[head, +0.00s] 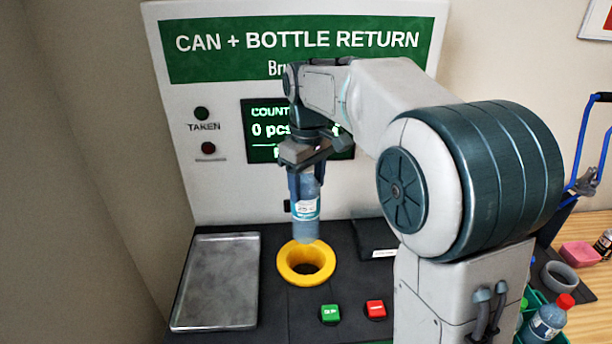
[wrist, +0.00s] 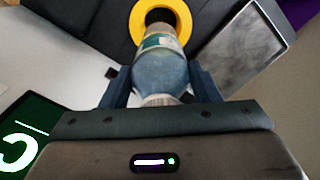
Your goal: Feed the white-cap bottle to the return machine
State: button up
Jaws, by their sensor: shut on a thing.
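My gripper (head: 308,181) is shut on a clear bluish bottle (head: 306,222) with a white and teal label. The bottle hangs upright, its lower end just above the yellow ring (head: 286,270) around the dark opening of the return machine (head: 222,185). In the wrist view the bottle (wrist: 161,72) sits between the two fingers, and its far end overlaps the yellow ring (wrist: 184,18). The pale cap end is at the gripper, mostly hidden in the head view. The machine's screen (head: 262,152) reads "0 pcs", partly covered by my arm.
A metal tray (head: 217,282) lies left of the ring. A green button (head: 330,313) and a red button (head: 375,309) are in front of it. At right, a red-capped bottle (head: 548,318) stands in a green crate, near a grey bowl (head: 560,277) and a pink container (head: 580,254).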

aim_at(307, 231)
jog(key=shift+s+f+b, duration=0.1)
jog(key=shift+f+b, duration=2.5)
jog(key=shift+f, duration=0.55)
jog(key=shift+f+b, duration=2.4)
jog(key=shift+f, duration=1.3)
jog(key=o, duration=1)
jog(key=shift+o, duration=0.2)
